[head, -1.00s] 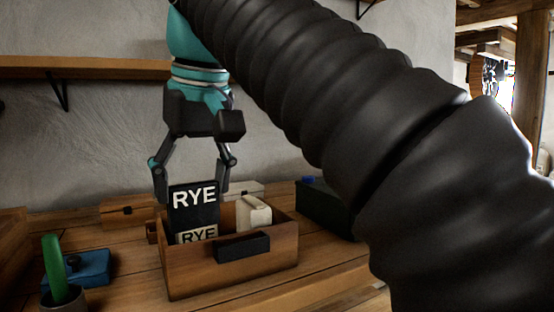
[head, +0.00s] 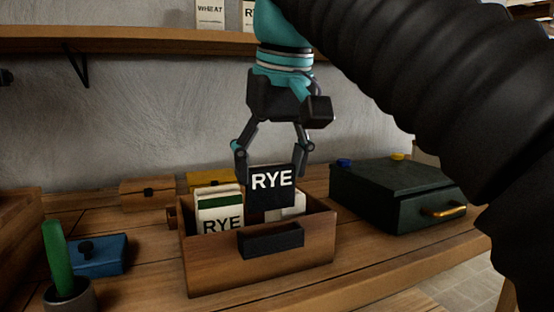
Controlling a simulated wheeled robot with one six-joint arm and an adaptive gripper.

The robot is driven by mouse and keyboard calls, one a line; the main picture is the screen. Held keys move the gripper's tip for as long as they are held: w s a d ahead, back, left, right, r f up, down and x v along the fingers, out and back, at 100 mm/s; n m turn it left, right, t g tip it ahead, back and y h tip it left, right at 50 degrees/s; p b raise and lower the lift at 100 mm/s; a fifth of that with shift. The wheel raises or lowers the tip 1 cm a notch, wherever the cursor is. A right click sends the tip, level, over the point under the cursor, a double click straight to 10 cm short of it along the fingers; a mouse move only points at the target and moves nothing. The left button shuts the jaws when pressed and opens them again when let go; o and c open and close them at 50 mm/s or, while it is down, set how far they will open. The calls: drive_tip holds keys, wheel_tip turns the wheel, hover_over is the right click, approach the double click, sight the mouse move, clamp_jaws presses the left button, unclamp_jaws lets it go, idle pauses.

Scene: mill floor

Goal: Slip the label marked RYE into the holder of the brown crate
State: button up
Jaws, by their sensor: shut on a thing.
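My gripper (head: 271,174) is shut on a dark label (head: 271,200) with RYE in white letters. It holds the label upright, with the lettering facing me. The brown crate (head: 210,268) stands on the wooden table below. Its dark holder (head: 271,240) is on the front wall, and the label is above it, apart from it. I cannot tell how far the label is in front of or behind that wall. Inside the crate, a pale packet (head: 218,208) with a green band and the word RYE stands at left. Another pale packet (head: 291,209) is partly hidden behind the label.
A dark green case (head: 375,200) with a yellow handle stands right of the crate. At left are a blue box (head: 97,256) and a pot (head: 70,296) with a green rod. Small boxes (head: 146,193) stand behind. A shelf (head: 150,39) crosses the wall above.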

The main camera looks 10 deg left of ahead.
sight(272, 193)
drive_tip(key=shift+f+b, duration=2.2)
drive_tip(key=shift+f, duration=0.3)
drive_tip(key=o, duration=1.2)
drive_tip(key=shift+v, duration=2.5)
drive_tip(key=s+d, duration=0.6)
drive_tip(key=s, duration=0.4)
drive_tip(key=shift+s, duration=0.15)
drive_tip(key=shift+d, duration=0.1)
